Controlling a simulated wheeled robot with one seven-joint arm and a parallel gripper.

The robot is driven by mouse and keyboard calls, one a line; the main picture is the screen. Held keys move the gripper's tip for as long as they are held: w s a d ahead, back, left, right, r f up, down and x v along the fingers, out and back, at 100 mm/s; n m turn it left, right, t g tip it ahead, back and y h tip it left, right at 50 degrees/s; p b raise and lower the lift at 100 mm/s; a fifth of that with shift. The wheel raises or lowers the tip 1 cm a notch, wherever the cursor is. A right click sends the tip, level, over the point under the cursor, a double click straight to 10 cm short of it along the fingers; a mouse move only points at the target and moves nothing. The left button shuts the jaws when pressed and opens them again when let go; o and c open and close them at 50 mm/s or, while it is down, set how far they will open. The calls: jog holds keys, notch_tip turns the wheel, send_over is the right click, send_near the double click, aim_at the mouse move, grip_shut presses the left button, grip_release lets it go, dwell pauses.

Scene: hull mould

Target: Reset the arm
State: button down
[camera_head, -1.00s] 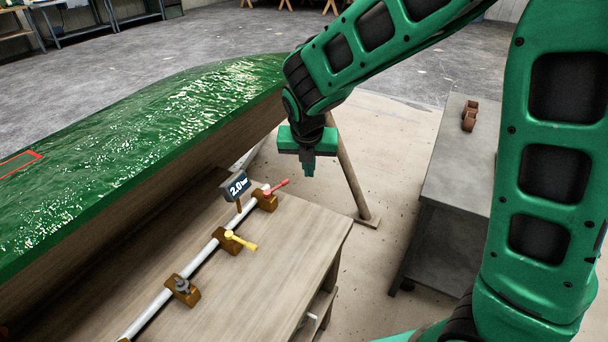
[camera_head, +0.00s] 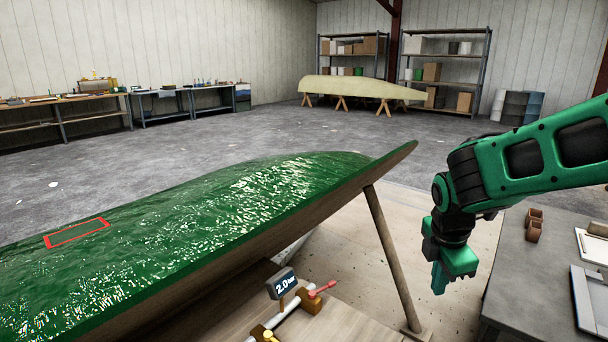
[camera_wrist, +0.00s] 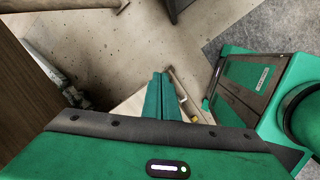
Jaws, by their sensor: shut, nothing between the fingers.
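My gripper (camera_head: 440,287) hangs pointing down in the head view, between the green hull mould (camera_head: 215,215) and the grey table at the right. It is shut and empty, apart from the mould and the table. In the wrist view its two green fingers (camera_wrist: 161,97) lie together, with pale floor beyond them.
A wooden bench (camera_head: 350,325) carries a white pipe with a red-handled valve (camera_head: 322,289) and a display (camera_head: 282,284) reading 2.0 bar. A wooden prop (camera_head: 390,255) stands near my gripper. The grey table (camera_head: 520,280) holds brown blocks (camera_head: 534,225) and trays.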

jog(key=s+d+r+m+g+y, duration=0.1)
jog(key=s+d+m, duration=0.4)
jog(key=s+m, duration=0.7)
jog(key=s+d+r+m+g+y, duration=0.1)
jog(key=s+d+m, duration=0.5)
jog(key=s+m, duration=0.5)
jog(key=shift+s+m+g, duration=0.3)
jog(key=shift+s+m, duration=0.1)
jog(key=shift+m, duration=0.8)
jog(key=shift+d, duration=0.1)
